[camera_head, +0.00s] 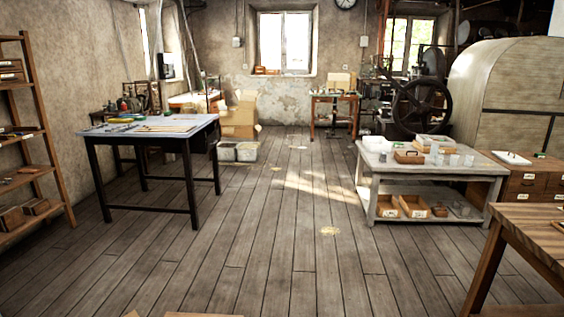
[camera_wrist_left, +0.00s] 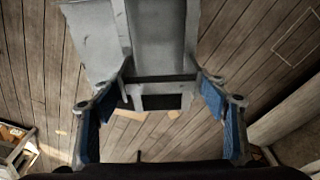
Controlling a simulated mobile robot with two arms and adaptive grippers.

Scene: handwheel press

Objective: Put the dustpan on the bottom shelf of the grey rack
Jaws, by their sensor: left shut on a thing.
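In the left wrist view my left gripper (camera_wrist_left: 163,80) is shut on a grey sheet-like thing, which I take to be the dustpan (camera_wrist_left: 157,35). It reaches past the fingertips to the top edge of that view, where it is cut off. Wooden floor shows around it. The head view shows neither gripper nor the dustpan. No rack that is clearly grey shows in the head view. A brown wooden rack (camera_head: 45,140) with several shelves stands at the left wall.
A low grey bench (camera_head: 433,170) with small boxes on its lower shelf stands at the right. A blue-topped table (camera_head: 150,126) stands at the left. A wooden table (camera_head: 530,225) cuts into the right front. Grey bins (camera_head: 238,151) stand further back. The middle floor is clear.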

